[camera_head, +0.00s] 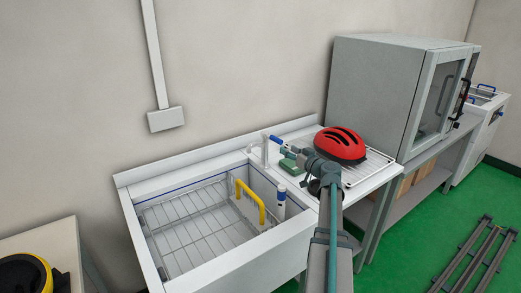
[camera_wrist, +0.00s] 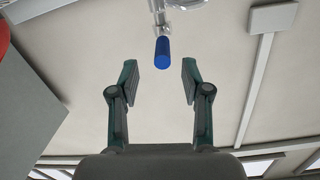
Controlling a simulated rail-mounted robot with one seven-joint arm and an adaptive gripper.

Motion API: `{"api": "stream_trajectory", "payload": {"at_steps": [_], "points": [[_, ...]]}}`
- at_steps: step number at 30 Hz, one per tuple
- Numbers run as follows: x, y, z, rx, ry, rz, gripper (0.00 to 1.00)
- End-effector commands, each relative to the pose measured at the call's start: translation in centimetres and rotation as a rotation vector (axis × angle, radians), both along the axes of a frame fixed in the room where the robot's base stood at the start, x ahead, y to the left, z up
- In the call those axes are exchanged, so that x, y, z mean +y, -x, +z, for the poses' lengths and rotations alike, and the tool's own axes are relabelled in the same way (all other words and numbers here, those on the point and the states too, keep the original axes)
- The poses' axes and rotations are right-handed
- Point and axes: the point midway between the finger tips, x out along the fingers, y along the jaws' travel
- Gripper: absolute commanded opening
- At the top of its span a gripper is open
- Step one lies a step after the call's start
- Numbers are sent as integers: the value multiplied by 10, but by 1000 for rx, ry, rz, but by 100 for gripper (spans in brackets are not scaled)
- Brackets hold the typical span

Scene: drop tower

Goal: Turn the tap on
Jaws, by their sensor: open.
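The tap (camera_head: 265,152) stands at the back edge of the sink, a slim light metal body. Its lever has a blue grip (camera_head: 275,139) that points to the right, towards my gripper. In the wrist view the blue lever grip (camera_wrist: 163,49) lies just beyond the fingertips, roughly centred between them, with the tap's metal and clear parts behind it at the top. My gripper (camera_wrist: 160,78) is open and empty, its two teal fingers apart on either side of the lever's line. In the head view my gripper (camera_head: 288,151) is right of the tap, close to the lever; contact cannot be told.
A sink (camera_head: 165,268) holds a wire basket (camera_head: 190,230) with a yellow handle (camera_head: 250,200). A grey cabinet (camera_head: 370,90) stands right. The wall (camera_head: 230,70) is behind the tap.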

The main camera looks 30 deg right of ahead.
Motion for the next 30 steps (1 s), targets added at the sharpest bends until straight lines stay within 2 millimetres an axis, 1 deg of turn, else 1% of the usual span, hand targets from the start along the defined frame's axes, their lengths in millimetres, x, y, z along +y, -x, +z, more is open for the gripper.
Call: {"api": "stream_trajectory", "payload": {"at_steps": [1,4,8,11,21,27,30], "points": [[-6,4,0,-27,-8,-1,48],[-11,6,9,-59,-15,-2,48],[-12,-3,14,-68,-19,0,48],[-13,-16,14,-66,-19,0,48],[-13,-74,14,-65,-19,0,48],[-13,-95,13,-64,-18,0,48],[-13,-99,12,-64,-18,-1,48]]}}
